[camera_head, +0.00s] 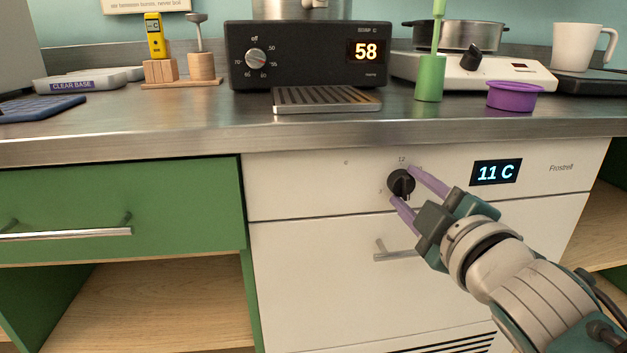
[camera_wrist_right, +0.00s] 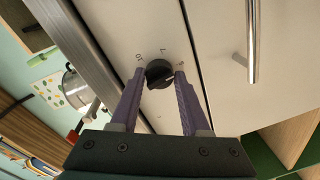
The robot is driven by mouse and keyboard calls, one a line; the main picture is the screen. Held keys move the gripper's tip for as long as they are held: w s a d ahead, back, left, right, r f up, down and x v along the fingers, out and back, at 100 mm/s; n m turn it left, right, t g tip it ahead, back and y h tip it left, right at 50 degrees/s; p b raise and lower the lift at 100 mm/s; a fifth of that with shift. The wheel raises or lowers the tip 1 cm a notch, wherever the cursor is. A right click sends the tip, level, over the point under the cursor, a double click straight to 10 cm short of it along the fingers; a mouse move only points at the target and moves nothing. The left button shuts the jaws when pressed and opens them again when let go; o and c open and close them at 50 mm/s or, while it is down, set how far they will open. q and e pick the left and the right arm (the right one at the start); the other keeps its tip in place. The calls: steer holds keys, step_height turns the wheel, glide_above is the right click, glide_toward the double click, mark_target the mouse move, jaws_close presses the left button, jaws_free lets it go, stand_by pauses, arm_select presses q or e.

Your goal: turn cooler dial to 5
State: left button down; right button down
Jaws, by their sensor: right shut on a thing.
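The cooler is the white-fronted drawer unit (camera_head: 320,180) under the counter. Its round black dial (camera_head: 401,183) sits on the upper panel, with small numbers around it, "12" above it in the head view. The cooler display (camera_head: 496,172) reads "11 C". My right gripper (camera_head: 403,184) has its two purple fingers on either side of the dial, shut on it. In the right wrist view the dial (camera_wrist_right: 158,73) sits between the fingertips, with its pointer line partly visible. The exact dial setting is too small to tell. My left gripper is not in view.
A black heater box (camera_head: 300,80) reading "58" stands on the counter above, with a drip grille (camera_head: 327,99) in front. A bar handle (camera_head: 395,254) lies below the dial.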

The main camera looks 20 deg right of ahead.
steer(key=shift+r+m, duration=0.1)
steer(key=shift+m, duration=0.5)
steer(key=shift+c, duration=2)
jaws_free()
steer(key=p+v, duration=0.2)
steer(key=v, duration=0.8)
steer(key=shift+p, duration=0.4)
